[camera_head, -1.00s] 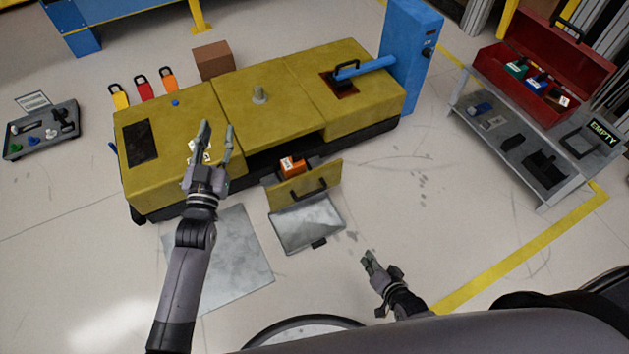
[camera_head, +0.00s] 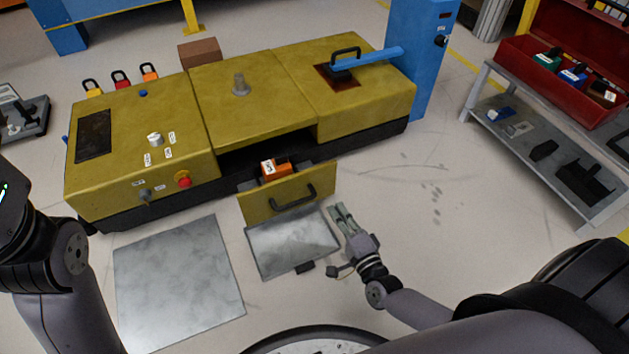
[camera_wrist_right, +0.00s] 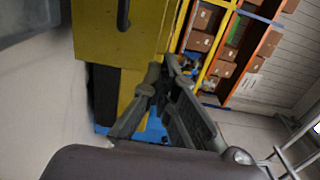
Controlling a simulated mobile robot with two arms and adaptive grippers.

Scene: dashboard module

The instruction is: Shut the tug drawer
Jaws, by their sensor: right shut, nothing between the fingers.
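The tug (camera_head: 150,110) is a long yellow body with a black base. Its drawer (camera_head: 262,206) stands open toward me, with a yellow front and a black handle (camera_head: 295,198). An orange item (camera_head: 275,167) sits inside the drawer. My right gripper (camera_head: 340,207) is shut and empty, just right of and in front of the drawer front, apart from it. In the right wrist view its fingers (camera_wrist_right: 165,75) come together, with the yellow front (camera_wrist_right: 105,35) and its handle at upper left. Of my left arm only links show at the left edge; its fingers are out of view.
A metal plate (camera_head: 180,285) lies on the floor at left. A grey metal tray (camera_head: 292,243) is below the drawer front. A blue post (camera_head: 418,60) stands at the tug's right end. A grey cart (camera_head: 545,150) with a red toolbox stands at right. Floor between is clear.

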